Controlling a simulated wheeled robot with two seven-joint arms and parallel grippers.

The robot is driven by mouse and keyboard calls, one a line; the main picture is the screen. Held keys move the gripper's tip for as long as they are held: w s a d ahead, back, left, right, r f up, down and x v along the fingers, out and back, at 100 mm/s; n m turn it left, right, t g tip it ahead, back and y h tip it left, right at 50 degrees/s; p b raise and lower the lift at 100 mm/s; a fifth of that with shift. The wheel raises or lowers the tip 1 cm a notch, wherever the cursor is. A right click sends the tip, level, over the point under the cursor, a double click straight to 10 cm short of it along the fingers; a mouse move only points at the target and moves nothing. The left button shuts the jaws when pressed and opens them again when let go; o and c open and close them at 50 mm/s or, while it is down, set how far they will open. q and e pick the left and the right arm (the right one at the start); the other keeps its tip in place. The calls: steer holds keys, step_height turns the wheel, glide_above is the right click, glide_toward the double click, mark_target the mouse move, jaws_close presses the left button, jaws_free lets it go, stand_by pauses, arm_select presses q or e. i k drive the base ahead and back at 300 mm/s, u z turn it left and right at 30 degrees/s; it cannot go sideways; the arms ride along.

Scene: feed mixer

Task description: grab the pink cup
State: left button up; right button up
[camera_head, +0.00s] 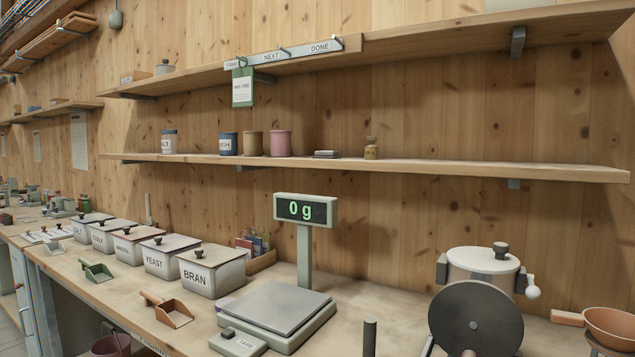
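The pink cup (280,143) stands upright on the lower wall shelf (450,168), above and behind the scale. It is the rightmost of a short row of cups. A tan cup (252,143) stands close to its left, and a blue labelled cup (228,144) stands left of that. To its right lies a small flat dark stack (326,154). Neither of my grippers shows in the head view.
Labelled bins (212,272) line the left. A pot-like machine with a dark disc (475,318) stands right. An upper shelf (440,42) overhangs.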

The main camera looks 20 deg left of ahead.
mark_target(280, 140)
steer(key=u, duration=2.7)
steer(key=i, duration=3.9)
steer(key=z, duration=4.15)
